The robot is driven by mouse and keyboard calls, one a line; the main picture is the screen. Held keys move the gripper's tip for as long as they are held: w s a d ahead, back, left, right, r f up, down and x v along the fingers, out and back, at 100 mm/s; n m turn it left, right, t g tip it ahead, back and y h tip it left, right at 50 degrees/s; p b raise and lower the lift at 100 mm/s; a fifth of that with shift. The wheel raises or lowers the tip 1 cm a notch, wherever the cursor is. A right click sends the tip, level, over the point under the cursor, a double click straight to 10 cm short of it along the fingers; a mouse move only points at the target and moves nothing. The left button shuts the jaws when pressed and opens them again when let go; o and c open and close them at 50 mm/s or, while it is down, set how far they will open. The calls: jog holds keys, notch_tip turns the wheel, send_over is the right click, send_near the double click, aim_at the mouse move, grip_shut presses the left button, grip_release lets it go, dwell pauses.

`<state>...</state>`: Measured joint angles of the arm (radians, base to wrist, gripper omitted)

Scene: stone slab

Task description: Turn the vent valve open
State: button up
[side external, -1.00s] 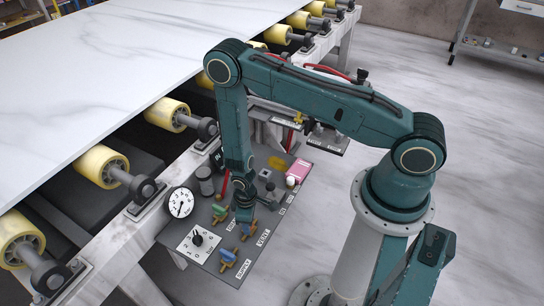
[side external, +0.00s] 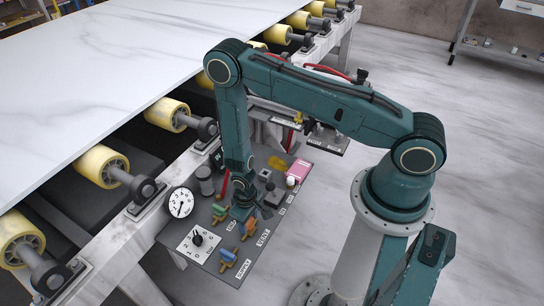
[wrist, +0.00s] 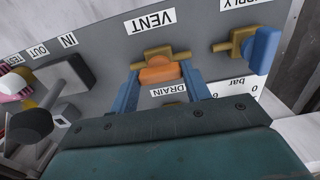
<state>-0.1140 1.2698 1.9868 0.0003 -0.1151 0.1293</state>
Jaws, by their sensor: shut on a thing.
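The vent valve has an orange handle (wrist: 160,74) on a brass body (wrist: 165,54), just below the VENT label (wrist: 150,20) in the wrist view. My gripper (wrist: 160,82) has one blue finger on each side of the orange handle and is shut on it. In the side view the orange handle (side external: 249,229) shows beside the lower end of my gripper (side external: 242,211). My wrist partly covers that area, so the finger contact is hard to see there.
The supply valve with its blue handle (wrist: 265,46) is close by. A green handle (side external: 218,211), a round gauge (side external: 181,202) and a dial plate (side external: 197,243) share the grey panel. A dark knob (wrist: 30,124) is at the wrist view's left. The roller conveyor stands behind.

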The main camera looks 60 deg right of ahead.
jog(key=o, duration=1)
jog(key=shift+r, duration=0.2)
notch_tip(320, 180, up, 13)
jog(key=shift+r, duration=0.2)
dwell(0.5)
